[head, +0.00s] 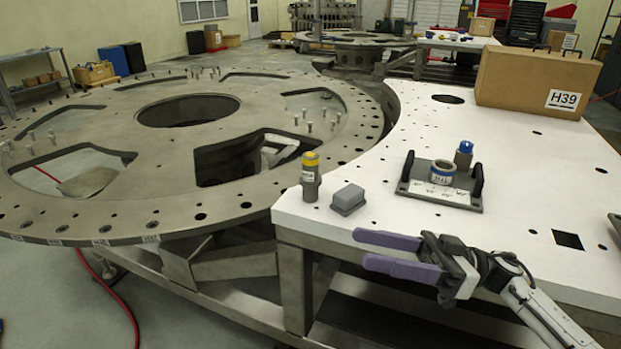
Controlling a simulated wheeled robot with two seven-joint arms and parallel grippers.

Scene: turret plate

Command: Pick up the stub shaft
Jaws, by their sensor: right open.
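A short grey cylinder with a yellow top band and a small label (310,177) stands upright at the left corner of the white table (520,240). A smaller grey cylinder with a blue top (463,156) stands at the back of a dark fixture plate (440,190). I cannot tell for sure which of the two is the stub shaft. My right gripper (363,249) is open and empty at the table's front edge, its purple fingers pointing left. It is to the right of and nearer than the yellow-topped cylinder, apart from it. My left gripper is not in view.
A grey block (348,199) sits just right of the yellow-topped cylinder. A white-and-blue ring (443,171) is on the fixture, between two dark uprights. A cardboard box marked H39 (520,80) stands at the back. The big turret plate (90,110), with openings and upright bolts, fills the left.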

